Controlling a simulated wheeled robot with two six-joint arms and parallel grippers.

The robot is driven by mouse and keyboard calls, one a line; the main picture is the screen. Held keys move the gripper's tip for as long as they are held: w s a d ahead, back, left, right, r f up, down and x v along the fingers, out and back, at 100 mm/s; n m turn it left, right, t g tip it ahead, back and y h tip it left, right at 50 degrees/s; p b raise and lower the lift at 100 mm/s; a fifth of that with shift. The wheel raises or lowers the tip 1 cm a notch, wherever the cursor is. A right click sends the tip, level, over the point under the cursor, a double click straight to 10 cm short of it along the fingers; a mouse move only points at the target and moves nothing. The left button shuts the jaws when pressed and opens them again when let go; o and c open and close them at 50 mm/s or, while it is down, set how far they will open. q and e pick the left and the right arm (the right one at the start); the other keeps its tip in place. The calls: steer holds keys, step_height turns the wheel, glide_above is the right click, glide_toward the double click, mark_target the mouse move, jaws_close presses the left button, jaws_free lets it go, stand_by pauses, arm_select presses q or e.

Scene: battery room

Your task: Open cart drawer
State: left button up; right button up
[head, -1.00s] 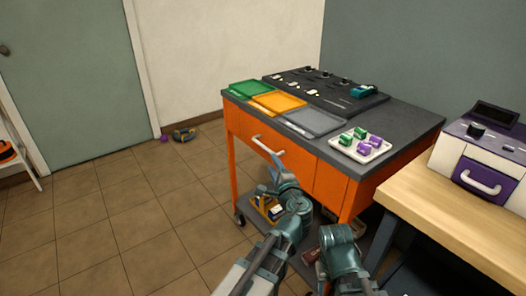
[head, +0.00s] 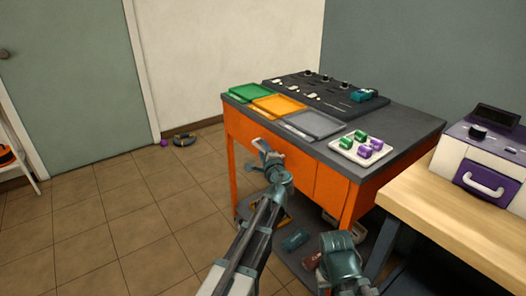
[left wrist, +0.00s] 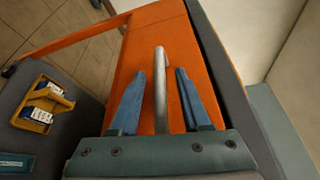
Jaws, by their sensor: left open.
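The orange cart (head: 330,178) stands in the middle of the head view. Its drawer front (head: 240,131) is flush with the cart. In the left wrist view, the pale bar handle (left wrist: 160,92) runs between the two blue fingers of my left gripper (left wrist: 160,92). The fingers are open, with a gap on each side of the handle. In the head view, my left gripper (head: 268,152) is at the drawer front and hides most of the handle.
Green (head: 250,93), orange (head: 279,103) and grey (head: 315,124) trays lie on the cart top. A white tray (head: 337,147) holds green and purple pieces. A wooden bench (head: 450,215) stands close at right.

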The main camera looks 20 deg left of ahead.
arm_select(q)
jaws_close()
stand_by(1.5)
